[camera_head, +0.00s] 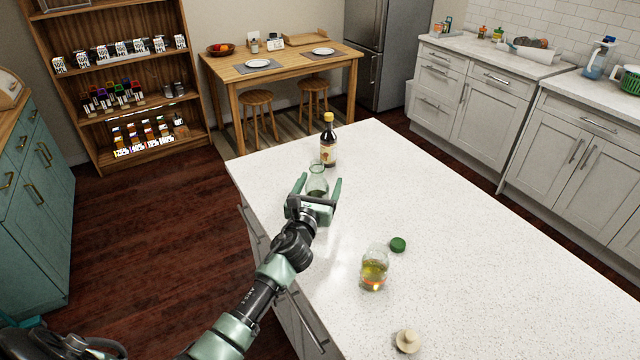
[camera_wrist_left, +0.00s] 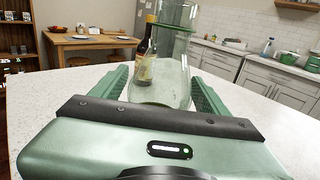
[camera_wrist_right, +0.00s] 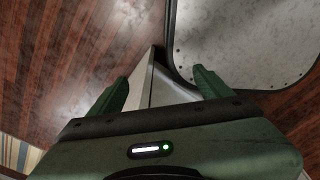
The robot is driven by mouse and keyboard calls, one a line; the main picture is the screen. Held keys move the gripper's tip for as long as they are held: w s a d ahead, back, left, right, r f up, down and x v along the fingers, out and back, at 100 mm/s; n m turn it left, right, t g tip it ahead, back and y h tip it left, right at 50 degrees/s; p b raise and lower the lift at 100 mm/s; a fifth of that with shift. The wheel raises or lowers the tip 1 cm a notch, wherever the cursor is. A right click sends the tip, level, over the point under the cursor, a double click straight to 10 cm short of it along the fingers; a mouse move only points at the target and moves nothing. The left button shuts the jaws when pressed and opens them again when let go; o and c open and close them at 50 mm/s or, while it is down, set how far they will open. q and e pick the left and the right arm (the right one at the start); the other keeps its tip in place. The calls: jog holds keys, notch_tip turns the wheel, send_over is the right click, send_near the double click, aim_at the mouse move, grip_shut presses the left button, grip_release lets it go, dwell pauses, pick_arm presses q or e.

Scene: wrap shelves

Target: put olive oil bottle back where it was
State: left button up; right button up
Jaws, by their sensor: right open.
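A dark bottle (camera_head: 329,143) with a yellow cap and a label stands upright on the white counter; I take it for the olive oil bottle, though its label is unreadable. It also shows in the left wrist view (camera_wrist_left: 145,62), behind a clear glass carafe (camera_wrist_left: 165,90) with a green rim. The carafe (camera_head: 317,183) stands between the fingers of my left gripper (camera_head: 320,179), which is open with a gap beside the glass. My right gripper (camera_wrist_right: 160,85) is open and empty in the right wrist view, above the wooden floor; the head view does not show it.
On the counter (camera_head: 480,270) stand a glass jar of amber liquid (camera_head: 374,272), a green lid (camera_head: 398,244) and a cork-like stopper (camera_head: 407,341). A wooden shelf (camera_head: 95,25) with several rows of small goods stands at the far left. The counter's right side is clear.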

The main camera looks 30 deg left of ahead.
pick_arm(q)
jog(key=shift+r, duration=0.1)
jog(key=shift+s, duration=0.15)
jog(key=s+d, duration=0.2)
jog(key=s, duration=0.9)
jog(key=shift+s+d+r+b, duration=0.15)
jog(key=shift+s+b, duration=0.1)
jog(key=shift+b, duration=0.05)
